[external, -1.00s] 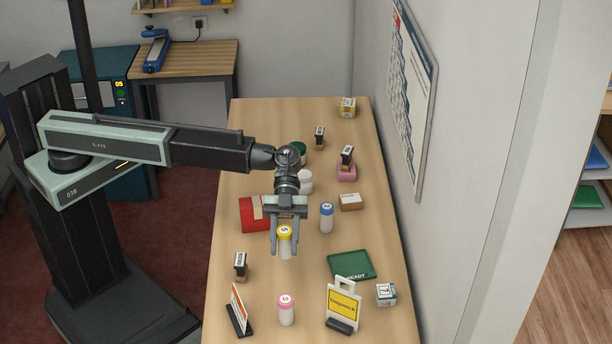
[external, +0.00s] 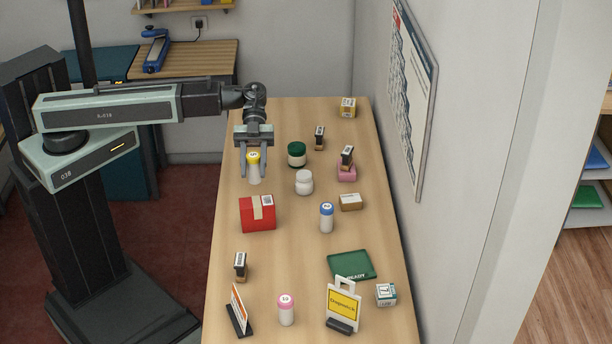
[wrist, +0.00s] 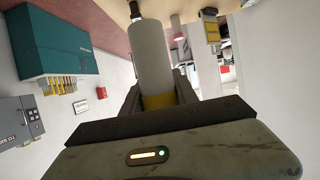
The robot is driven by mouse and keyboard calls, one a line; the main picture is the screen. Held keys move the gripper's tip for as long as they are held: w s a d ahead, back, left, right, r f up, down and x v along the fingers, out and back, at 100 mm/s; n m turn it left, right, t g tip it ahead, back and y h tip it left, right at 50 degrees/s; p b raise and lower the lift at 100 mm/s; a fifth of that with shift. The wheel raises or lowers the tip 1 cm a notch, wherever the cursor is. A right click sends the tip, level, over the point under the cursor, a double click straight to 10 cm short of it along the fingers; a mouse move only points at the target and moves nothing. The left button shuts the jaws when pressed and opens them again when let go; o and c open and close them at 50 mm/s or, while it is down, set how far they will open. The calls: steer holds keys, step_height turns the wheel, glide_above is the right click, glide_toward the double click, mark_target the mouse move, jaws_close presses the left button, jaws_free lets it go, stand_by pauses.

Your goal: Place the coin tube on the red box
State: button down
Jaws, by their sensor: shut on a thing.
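My gripper (external: 255,171) is shut on a white coin tube with a yellow cap (external: 253,157). The tube hangs upright, cap up, between the fingers over the back left of the counter. In the wrist view the white tube body (wrist: 151,55) and its yellow cap (wrist: 158,101) show between the jaws. The red box (external: 250,218), with a tan strip and a white label, stands on the counter. In the external view it lies below the gripper, nearer the camera, with a gap between it and the tube. Nothing is on its top.
A green-lidded jar (external: 297,155) and a white jar (external: 304,183) stand right of the gripper. Blue-capped (external: 326,218) and pink-capped (external: 286,310) tubes, a stamp (external: 240,266), a small carton (external: 350,202) and a green pad (external: 350,265) are also on the counter.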

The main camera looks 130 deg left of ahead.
step_height(320, 180, down, 7)
steer(key=b, duration=0.6)
steer(key=shift+f, duration=0.2)
steer(key=shift+f+b, duration=0.15)
steer(key=shift+b, duration=0.15)
steer(key=c, duration=0.9)
jaws_free()
steer(key=shift+c, duration=0.2)
steer(key=p, duration=0.5)
glide_toward(255, 183)
steer(key=shift+s+a+f, duration=0.3)
steer(key=shift+s, duration=0.05)
